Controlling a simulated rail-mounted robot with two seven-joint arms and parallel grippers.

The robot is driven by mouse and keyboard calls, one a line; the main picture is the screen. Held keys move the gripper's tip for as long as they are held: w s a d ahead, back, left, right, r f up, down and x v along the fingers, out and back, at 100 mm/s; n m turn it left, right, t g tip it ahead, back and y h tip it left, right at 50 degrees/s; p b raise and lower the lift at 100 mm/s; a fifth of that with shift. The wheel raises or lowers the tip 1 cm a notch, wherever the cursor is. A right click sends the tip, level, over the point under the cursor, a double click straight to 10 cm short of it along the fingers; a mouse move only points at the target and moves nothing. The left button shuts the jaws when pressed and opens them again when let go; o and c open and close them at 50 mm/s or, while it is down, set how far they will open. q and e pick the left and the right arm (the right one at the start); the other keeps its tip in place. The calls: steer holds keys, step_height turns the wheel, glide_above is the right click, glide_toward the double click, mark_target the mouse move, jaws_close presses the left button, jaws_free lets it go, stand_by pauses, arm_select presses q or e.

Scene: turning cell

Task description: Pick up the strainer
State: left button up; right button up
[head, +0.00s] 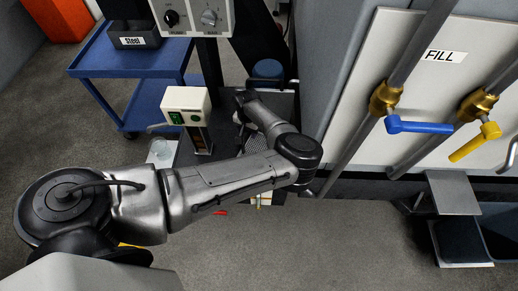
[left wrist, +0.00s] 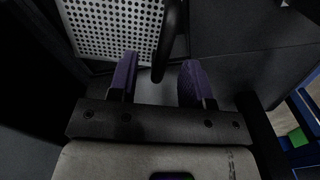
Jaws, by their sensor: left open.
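The strainer (left wrist: 112,28) shows in the left wrist view as a light metal sheet with rows of round holes, at the top left. A dark bar like a handle (left wrist: 170,42) runs down beside it towards the gap between my fingers. My left gripper (left wrist: 158,82) is open, with purple pads on either side of the bar's lower end; I see no grip on it. In the head view the left arm reaches over the dark bench, and its wrist and forearm mostly hide the strainer. My right gripper is not in view.
In the head view a white box with a green switch (head: 186,103) and a clear cup (head: 161,150) stand left of the wrist. A blue cart (head: 105,55) is behind. A pale panel (head: 362,60) with pipes and a blue valve lever (head: 420,127) rises on the right.

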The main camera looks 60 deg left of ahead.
mark_target(248, 135)
arm_select(q)
steer(key=shift+s+a+f+b, duration=0.1)
steer(key=shift+f+b, duration=0.7)
steer(key=shift+f, duration=0.6)
steer(key=shift+s+f+b, duration=0.1)
steer(key=shift+f+b, duration=0.7)
steer(key=shift+f, duration=0.55)
steer(key=shift+w, duration=0.1)
steer(key=shift+c, duration=0.4)
jaws_close()
steer(key=shift+r, duration=0.1)
